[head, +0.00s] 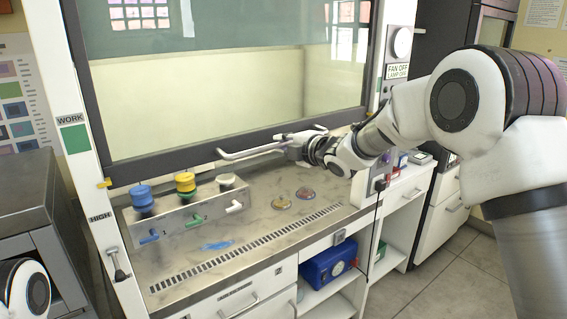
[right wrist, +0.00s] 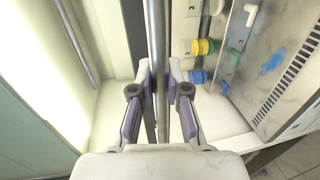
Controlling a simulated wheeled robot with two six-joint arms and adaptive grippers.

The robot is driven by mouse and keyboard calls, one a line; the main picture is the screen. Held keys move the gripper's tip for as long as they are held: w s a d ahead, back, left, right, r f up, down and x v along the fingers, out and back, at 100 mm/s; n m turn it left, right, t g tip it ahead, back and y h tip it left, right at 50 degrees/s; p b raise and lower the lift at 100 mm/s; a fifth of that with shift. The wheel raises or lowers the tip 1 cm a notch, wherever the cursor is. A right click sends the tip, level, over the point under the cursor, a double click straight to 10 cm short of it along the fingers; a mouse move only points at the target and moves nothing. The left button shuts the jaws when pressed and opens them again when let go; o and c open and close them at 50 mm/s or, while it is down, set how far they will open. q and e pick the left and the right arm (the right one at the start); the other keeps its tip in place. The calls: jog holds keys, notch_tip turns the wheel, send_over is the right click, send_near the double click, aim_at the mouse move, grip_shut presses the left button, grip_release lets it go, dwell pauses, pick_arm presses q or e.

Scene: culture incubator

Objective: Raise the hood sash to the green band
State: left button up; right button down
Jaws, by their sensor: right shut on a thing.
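The hood sash (head: 235,147) is a glass pane in a dark frame, partly raised over the bench. A pale bar handle (head: 245,153) runs along its lower edge. My right gripper (head: 298,143) is at this handle. In the right wrist view, the gripper (right wrist: 160,72) has its fingers on either side of the metal bar (right wrist: 158,30) and is shut on it. The green band (head: 75,138) is on the left post under the word WORK. A yellow pointer (head: 104,184) at the sash's lower left corner sits below the green band. My left gripper is out of view.
Blue, yellow and white knobs (head: 185,182) and small taps stand on the bench front left. A dark cabinet (head: 35,215) stands at the left.

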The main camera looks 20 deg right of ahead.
notch_tip(320, 180, up, 10)
jog(key=p, duration=0.4)
jog(key=shift+p, duration=0.4)
jog(key=shift+f, duration=0.1)
jog(key=c, duration=1.1)
grip_release()
jog(key=shift+c, duration=0.2)
jog(key=v, duration=1.1)
jog(key=shift+s+d, duration=0.15)
jog(key=shift+s, duration=0.25)
